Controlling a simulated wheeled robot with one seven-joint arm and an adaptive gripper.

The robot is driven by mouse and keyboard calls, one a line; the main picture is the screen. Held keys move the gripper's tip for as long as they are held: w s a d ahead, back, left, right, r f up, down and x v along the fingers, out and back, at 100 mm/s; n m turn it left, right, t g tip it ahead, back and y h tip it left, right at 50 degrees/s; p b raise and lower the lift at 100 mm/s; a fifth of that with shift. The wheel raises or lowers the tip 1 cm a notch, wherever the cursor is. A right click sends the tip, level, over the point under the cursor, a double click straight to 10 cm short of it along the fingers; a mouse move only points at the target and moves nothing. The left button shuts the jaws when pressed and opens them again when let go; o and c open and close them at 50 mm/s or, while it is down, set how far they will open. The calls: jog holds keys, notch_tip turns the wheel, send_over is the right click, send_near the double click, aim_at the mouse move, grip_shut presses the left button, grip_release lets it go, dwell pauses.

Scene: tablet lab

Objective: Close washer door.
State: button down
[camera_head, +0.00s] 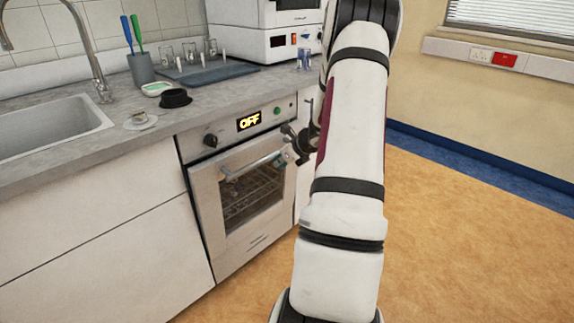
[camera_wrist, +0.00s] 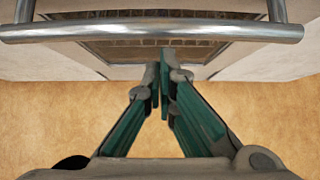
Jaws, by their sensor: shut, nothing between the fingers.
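The washer (camera_head: 195,144) is a metal, oven-like appliance built in under the counter, with a lit "OFF" display. Its door (camera_head: 259,239) has a window with racks behind it and a bar handle (camera_head: 250,168) across the top. The door looks upright and flush or nearly flush with the front; a small gap cannot be ruled out. My gripper (camera_wrist: 162,68) is shut and empty, its green-sided fingers pointing at the door front. In the wrist view the handle (camera_wrist: 150,33) crosses above the fingertips.
White cabinets (camera_head: 120,250) flank the washer. The floor (camera_head: 470,240) at right is clear.

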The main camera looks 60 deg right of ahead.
aim_at(269, 157)
jog(key=shift+w+d, duration=0.1)
jog(key=shift+w, duration=0.4)
jog(key=w, duration=0.1)
jog(key=w+r+p, duration=0.1)
jog(key=w+d+p, duration=0.1)
jog(key=shift+w+r, duration=0.15)
jog(key=shift+w, duration=0.25)
jog(key=shift+w+d+r+p, duration=0.1)
jog(key=shift+w+d+p, duration=0.05)
jog(key=shift+w+p, duration=0.4)
